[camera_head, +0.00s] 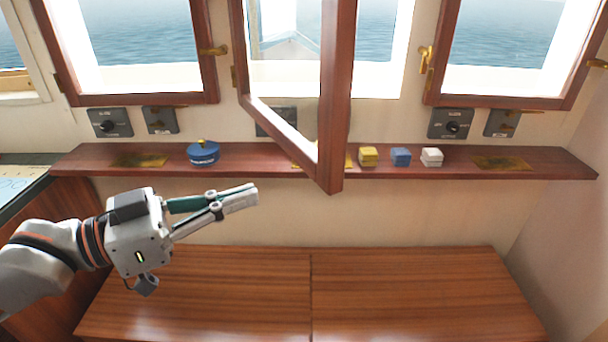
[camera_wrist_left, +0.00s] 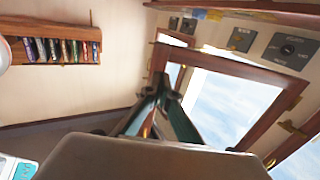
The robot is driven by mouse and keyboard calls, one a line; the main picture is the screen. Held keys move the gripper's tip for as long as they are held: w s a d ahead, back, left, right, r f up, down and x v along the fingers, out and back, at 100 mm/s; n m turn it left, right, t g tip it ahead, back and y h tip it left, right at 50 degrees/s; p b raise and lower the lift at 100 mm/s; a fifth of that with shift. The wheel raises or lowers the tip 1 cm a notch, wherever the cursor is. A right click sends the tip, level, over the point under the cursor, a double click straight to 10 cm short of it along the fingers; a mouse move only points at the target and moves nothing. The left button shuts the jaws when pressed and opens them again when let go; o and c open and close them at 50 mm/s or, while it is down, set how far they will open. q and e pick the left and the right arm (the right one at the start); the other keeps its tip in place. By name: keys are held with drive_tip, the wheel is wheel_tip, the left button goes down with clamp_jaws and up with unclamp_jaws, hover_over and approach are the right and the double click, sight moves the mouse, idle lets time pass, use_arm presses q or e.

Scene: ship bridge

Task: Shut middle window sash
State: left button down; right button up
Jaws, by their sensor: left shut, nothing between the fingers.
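The middle window sash (camera_head: 335,100) is a reddish wooden frame with a glass pane. In the head view it stands open, swung into the room from its left side, with its free edge over the shelf. My left gripper (camera_head: 252,195) is shut and empty, in front of the shelf, left of and a little lower than the sash's bottom corner, apart from it in the picture. The left wrist view shows its fingers (camera_wrist_left: 166,88) together, with wooden window framing (camera_wrist_left: 225,62) beyond; I cannot tell which sash that is. My right gripper is not in view.
A wooden shelf (camera_head: 260,158) runs under the windows. On it are a blue round container (camera_head: 203,153), a yellow block (camera_head: 368,156), a blue block (camera_head: 401,157) and a white block (camera_head: 432,157). A wooden cabinet top (camera_head: 400,285) below is clear. A bookshelf (camera_wrist_left: 55,45) hangs on a wall.

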use_arm(q)
drive_tip(key=p, duration=0.1)
approach(322, 172)
drive_tip(key=x, duration=0.5)
drive_tip(key=shift+d, duration=0.25)
drive_tip(key=shift+w+d, duration=0.4)
drive_tip(key=shift+d, duration=0.2)
